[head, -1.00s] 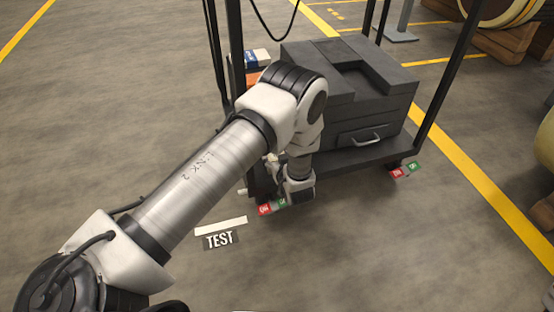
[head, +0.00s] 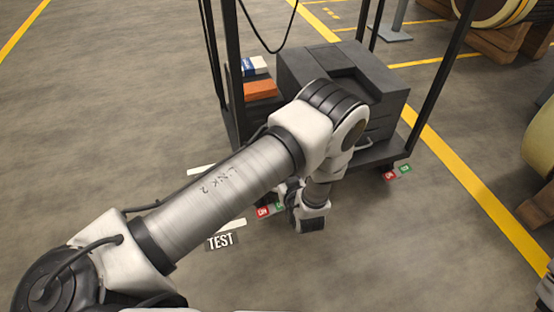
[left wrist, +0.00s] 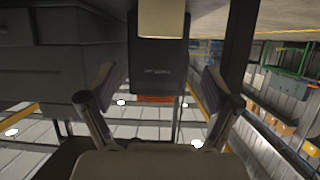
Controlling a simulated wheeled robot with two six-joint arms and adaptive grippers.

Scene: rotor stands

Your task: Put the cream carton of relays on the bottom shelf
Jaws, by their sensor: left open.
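In the left wrist view, which looks upside down, a plain cream carton (left wrist: 162,18) shows at the top centre, in front of a dark case with faint lettering (left wrist: 158,70). My left gripper (left wrist: 157,76) is open, with its two fingers well apart. The carton is beyond the fingers and neither finger touches it. In the head view my left forearm and wrist reach to the near edge of the trolley's bottom shelf (head: 372,154); the arm hides the gripper's fingers and the carton there. My right gripper is not in view.
A large dark toolbox (head: 310,72) fills the right of the shelf. An orange box (head: 261,89) and a blue-and-white box (head: 254,66) are at its left. Black trolley posts (head: 440,85) bound the space.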

